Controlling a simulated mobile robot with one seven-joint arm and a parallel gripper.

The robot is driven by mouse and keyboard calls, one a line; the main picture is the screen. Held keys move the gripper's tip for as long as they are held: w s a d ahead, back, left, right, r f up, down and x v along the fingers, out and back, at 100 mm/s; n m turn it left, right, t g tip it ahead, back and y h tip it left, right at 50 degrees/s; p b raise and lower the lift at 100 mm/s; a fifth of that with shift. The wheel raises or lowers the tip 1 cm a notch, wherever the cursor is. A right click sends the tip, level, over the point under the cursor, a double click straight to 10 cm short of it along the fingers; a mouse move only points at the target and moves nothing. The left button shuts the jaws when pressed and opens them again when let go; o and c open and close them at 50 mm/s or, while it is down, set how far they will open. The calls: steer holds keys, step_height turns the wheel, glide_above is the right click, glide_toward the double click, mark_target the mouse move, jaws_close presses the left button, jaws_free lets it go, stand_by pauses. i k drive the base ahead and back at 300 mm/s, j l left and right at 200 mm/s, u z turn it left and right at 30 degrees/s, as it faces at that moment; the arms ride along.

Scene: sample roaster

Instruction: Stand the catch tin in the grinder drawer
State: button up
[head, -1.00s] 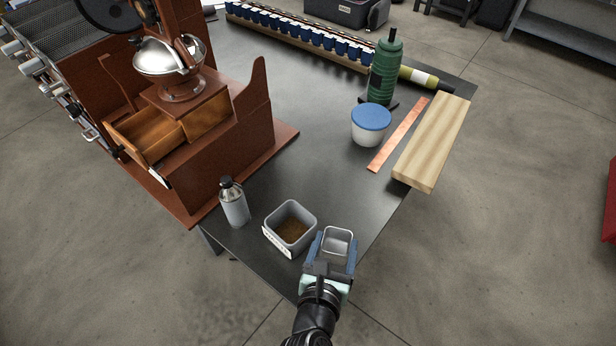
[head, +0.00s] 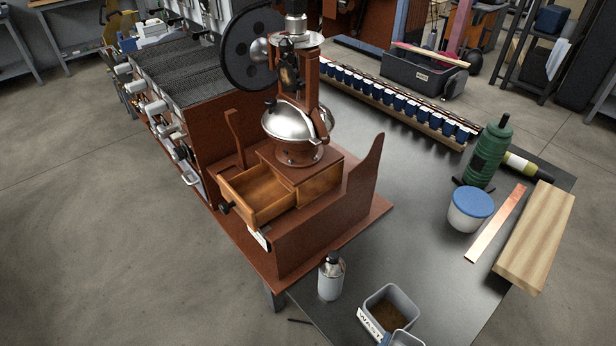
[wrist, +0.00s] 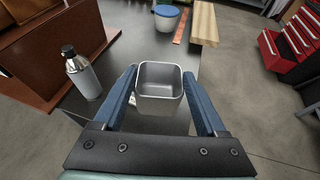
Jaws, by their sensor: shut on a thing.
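The catch tin (wrist: 160,82) is a small square open metal tin, empty inside. In the wrist view my gripper (wrist: 160,90) is shut on it, with one blue finger on each side. In the head view only part of the tin (head: 402,339) shows at the bottom edge, beside the waste tin. The grinder drawer (head: 258,194) is a wooden drawer, pulled open and empty, low in the brown grinder (head: 325,222). The tin is apart from the drawer, nearer the front of the table.
A grey bottle (head: 330,278) stands between the grinder and the waste tin (head: 388,308), which holds brown grounds. A white tub with a blue lid (head: 470,210), a copper strip (head: 497,222), a wood block (head: 536,238) and a green bottle (head: 487,152) are at the right.

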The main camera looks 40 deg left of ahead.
mark_target(264, 198)
steer(key=j+z, duration=0.1)
steer(key=j, duration=0.4)
steer(key=k+j+z, duration=0.1)
steer(key=j, duration=0.4)
steer(key=k+j+z, duration=0.1)
steer(key=j, duration=0.4)
steer(key=k+j, duration=0.15)
steer(key=j, duration=0.35)
steer(key=i+z, duration=0.05)
